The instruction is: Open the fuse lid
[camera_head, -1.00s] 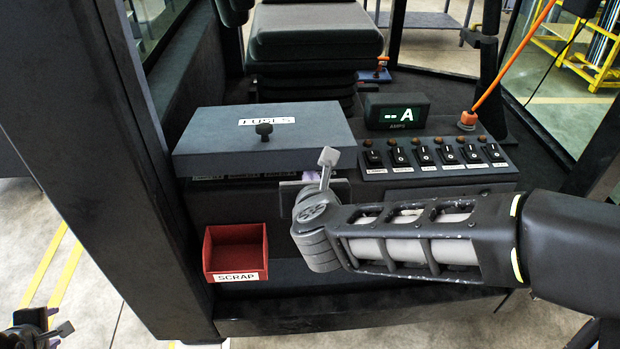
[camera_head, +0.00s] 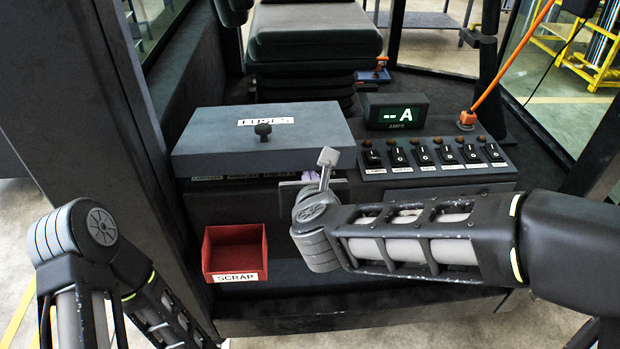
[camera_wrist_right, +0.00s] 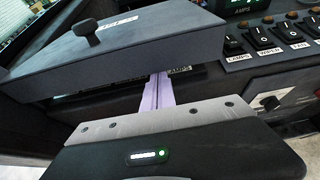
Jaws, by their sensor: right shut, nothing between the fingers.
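The fuse lid (camera_head: 215,133) is a flat grey cover labelled FUSES with a dark round knob (camera_head: 263,130) on top. It lies over the fuse box on the console, and fuse labels show just below its front edge. The lid also shows in the right wrist view (camera_wrist_right: 150,42). My right gripper (camera_head: 310,172) is at the lid's front right corner, mostly hidden behind my wrist. In the wrist view its lilac fingers (camera_wrist_right: 160,78) are together and empty, with the tips at the lid's front edge; I cannot tell whether they touch it. My left gripper is out of view.
A red SCRAP bin (camera_head: 235,252) sits below the lid's front. To the right are a row of rocker switches (camera_head: 435,155) and an AMPS display (camera_head: 396,112). A seat (camera_head: 313,40) stands behind the lid. A dark cab post (camera_head: 90,120) rises at the left.

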